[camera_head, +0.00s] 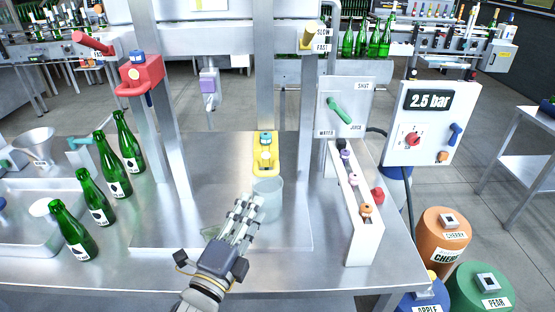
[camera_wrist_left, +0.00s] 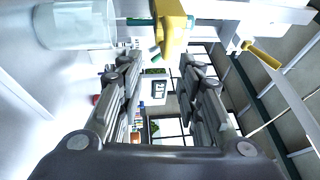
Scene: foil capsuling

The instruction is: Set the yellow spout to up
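The yellow spout (camera_head: 265,158) sits on a yellow plate on the steel machine, with a teal and blue cap on top. It also shows at the top of the wrist view as a yellow body (camera_wrist_left: 173,32) with a teal part beside it. I cannot tell its up or down setting. My left gripper (camera_head: 250,205) is in front of it and a little lower, apart from it. In the wrist view its two fingers (camera_wrist_left: 157,72) are spread with nothing between them. My right gripper is not in view.
A clear cup (camera_head: 268,192) stands beneath the spout, close beyond my left fingers. Green bottles (camera_head: 98,206) stand at the left. A white rack (camera_head: 358,215) with knobs and a green-lever panel (camera_head: 340,110) are at the right. A yellow SLOW/FAST lever (camera_head: 309,39) is above.

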